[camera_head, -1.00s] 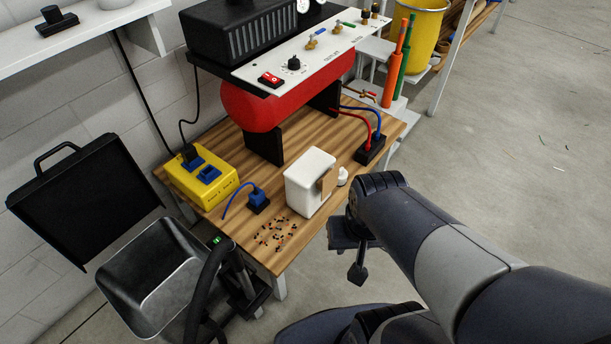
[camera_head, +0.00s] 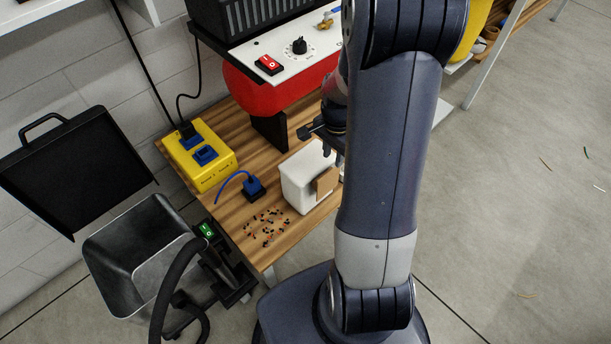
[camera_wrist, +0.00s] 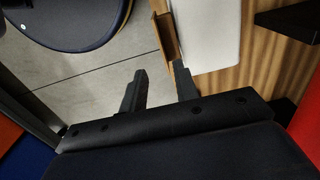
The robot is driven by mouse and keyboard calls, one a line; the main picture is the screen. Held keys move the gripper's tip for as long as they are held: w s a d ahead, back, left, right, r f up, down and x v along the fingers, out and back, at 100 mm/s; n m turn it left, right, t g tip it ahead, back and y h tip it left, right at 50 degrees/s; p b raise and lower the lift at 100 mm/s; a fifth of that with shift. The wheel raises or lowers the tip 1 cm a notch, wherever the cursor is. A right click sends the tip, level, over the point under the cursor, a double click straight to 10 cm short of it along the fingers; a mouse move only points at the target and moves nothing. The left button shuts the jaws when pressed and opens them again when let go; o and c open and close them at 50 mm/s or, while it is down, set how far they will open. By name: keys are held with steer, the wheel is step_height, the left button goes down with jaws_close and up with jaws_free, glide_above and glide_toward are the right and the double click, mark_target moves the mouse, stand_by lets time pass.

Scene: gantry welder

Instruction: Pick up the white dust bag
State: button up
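The white dust bag (camera_head: 304,178) stands on the wooden bench (camera_head: 224,207), with a tan cardboard plate on its right side. It also shows at the top of the wrist view (camera_wrist: 208,32), with the tan plate on its left edge. My gripper (camera_head: 327,146) is just above and behind the bag's top in the head view, partly hidden by my arm. In the wrist view my gripper (camera_wrist: 160,86) is open, its two fingers apart with nothing between them. The right finger's tip overlaps the bag's lower edge in the picture; I cannot tell whether they touch.
A red tank (camera_head: 262,92) under a control panel (camera_head: 283,55) stands behind the bag. A yellow socket box (camera_head: 205,166), a blue plug (camera_head: 254,188) and small scattered bits (camera_head: 264,226) lie to the left. An open metal bin (camera_head: 140,255) stands beside the bench.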

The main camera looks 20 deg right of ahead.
mark_target(330, 172)
steer(key=shift+w+a+f+b, duration=0.1)
steer(key=shift+f+b, duration=0.25)
steer(key=shift+f, duration=1.85)
steer(key=shift+a+f+b, duration=0.1)
steer(key=shift+f+b, duration=0.25)
steer(key=shift+f, duration=1.8)
steer(key=shift+f, duration=0.25)
jaws_close()
